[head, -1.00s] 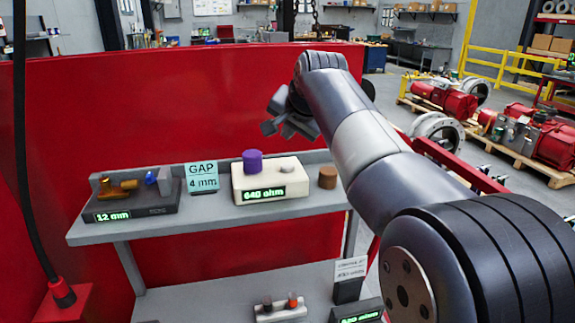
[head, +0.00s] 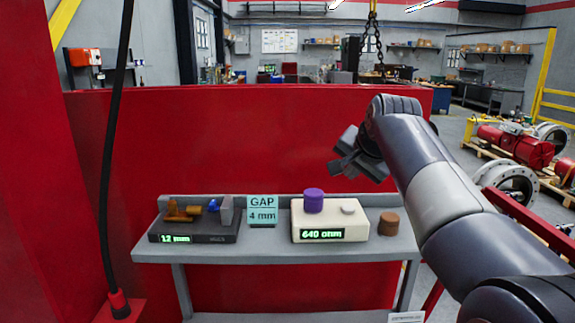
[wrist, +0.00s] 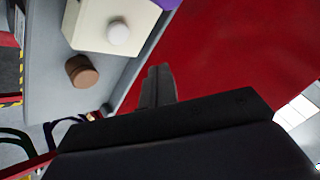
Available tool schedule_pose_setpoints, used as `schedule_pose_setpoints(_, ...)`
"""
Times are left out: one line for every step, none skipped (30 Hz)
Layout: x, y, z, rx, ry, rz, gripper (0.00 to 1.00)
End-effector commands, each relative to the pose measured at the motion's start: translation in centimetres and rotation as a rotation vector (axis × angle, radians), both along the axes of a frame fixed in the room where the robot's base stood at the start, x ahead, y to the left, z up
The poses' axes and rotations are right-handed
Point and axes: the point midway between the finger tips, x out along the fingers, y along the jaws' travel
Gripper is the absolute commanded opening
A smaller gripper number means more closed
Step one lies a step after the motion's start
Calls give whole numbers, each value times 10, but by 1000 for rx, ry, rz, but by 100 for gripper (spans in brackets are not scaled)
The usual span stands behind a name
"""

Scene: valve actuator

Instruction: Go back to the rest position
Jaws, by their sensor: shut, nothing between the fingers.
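My gripper (head: 342,166) is shut and empty in the head view. It is raised above the grey shelf, in front of the red panel and right of the purple knob. My arm reaches up from the lower right to it. In the wrist view the shut fingers of my gripper (wrist: 158,72) point toward the red panel, with nothing between them. The cream box and the brown cylinder lie off to their left, apart from the fingers.
The grey shelf (head: 270,241) holds a dark 12 mm device (head: 222,236), a GAP 4 mm sign (head: 262,210), a cream 640 ohm box (head: 345,219) with a purple knob (head: 313,200), and a brown cylinder (head: 389,223). The red panel (head: 250,140) stands behind. A black cable (head: 112,170) hangs left.

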Motion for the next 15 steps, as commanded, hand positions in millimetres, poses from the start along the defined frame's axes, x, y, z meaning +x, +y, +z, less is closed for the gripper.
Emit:
schedule_pose_setpoints(1, 0, 7, 0, -2, -1, 0)
schedule_pose_setpoints(0, 0, 11, 0, -1, 0, 0)
schedule_pose_setpoints(0, 0, 15, 0, -1, 0, 0)
schedule_pose_setpoints(0, 0, 18, 0, -1, 0, 0)
schedule_pose_setpoints(0, 0, 21, 0, -1, 0, 0)
schedule_pose_setpoints(0, 0, 24, 0, -1, -1, 0)
schedule_pose_setpoints(0, 0, 26, 0, -1, 0, 0)
schedule_pose_setpoints(0, 0, 28, -1, -1, 0, 0)
schedule_pose_setpoints(0, 0, 30, -1, 1, 0, 0)
schedule_pose_setpoints(0, 0, 31, -1, 1, 0, 0)
schedule_pose_setpoints(0, 0, 32, -1, 1, -1, 0)
schedule_pose_setpoints(0, 0, 33, -1, 1, -1, 0)
schedule_pose_setpoints(0, 0, 33, -1, 1, -1, 0)
schedule_pose_setpoints(0, 0, 34, -1, 1, -1, 0)
schedule_pose_setpoints(0, 0, 34, -1, 1, -1, 0)
